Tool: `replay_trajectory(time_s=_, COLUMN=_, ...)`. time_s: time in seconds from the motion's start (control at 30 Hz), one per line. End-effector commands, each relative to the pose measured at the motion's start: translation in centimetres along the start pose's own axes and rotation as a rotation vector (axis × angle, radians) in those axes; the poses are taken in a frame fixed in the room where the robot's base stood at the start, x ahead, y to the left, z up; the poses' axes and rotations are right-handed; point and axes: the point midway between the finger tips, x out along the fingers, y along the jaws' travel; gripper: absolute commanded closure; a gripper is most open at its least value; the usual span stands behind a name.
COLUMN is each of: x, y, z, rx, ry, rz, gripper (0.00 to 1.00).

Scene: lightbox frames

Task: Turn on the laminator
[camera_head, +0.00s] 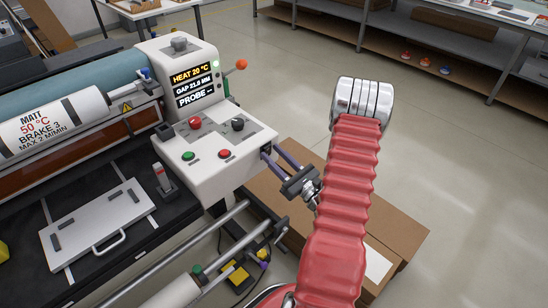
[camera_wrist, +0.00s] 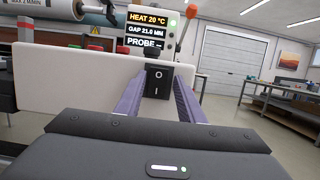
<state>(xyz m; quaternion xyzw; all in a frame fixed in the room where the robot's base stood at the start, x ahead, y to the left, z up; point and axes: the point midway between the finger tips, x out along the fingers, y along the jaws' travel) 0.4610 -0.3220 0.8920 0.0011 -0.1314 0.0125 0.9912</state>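The laminator's white control housing (camera_head: 207,150) stands left of centre in the head view, and its pale end panel (camera_wrist: 75,80) fills the left of the wrist view. A black rocker switch (camera_wrist: 157,82) marked O above I is on that panel; I cannot tell which side is pressed. My gripper (camera_head: 273,152) is at the panel's right side, its purple fingers apart and empty. In the wrist view the fingers (camera_wrist: 158,88) stand either side of the switch; contact is unclear. The display (camera_head: 193,86) is lit with HEAT 20 °C, GAP 21.0 MM and PROBE --.
A green lamp (camera_head: 216,64) glows beside the display. Red button (camera_head: 225,154), green button (camera_head: 188,156) and an orange-knobbed lever (camera_head: 241,65) are near. Metal rollers (camera_head: 218,233) and a cardboard box (camera_head: 398,235) lie below. Open floor is at right.

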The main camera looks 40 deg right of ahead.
Motion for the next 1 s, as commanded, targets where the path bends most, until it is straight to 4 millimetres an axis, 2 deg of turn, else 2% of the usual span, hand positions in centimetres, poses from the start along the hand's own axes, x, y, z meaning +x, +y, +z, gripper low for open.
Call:
replay_trajectory(time_s=0.1, x=0.0, y=0.1, z=0.0, rx=0.001, ry=0.001, rz=0.001, gripper=0.58)
replay_trajectory(time_s=0.47, x=-0.5, y=0.1, z=-0.1, rx=0.002, ry=0.003, rz=0.001, gripper=0.58)
replay_trajectory(time_s=0.67, x=-2.4, y=0.0, z=-0.2, rx=0.004, ry=0.004, rz=-0.001, gripper=0.58)
replay_trajectory(time_s=1.0, x=-6.9, y=0.0, z=-0.1, rx=0.004, ry=0.003, rz=-0.002, gripper=0.58)
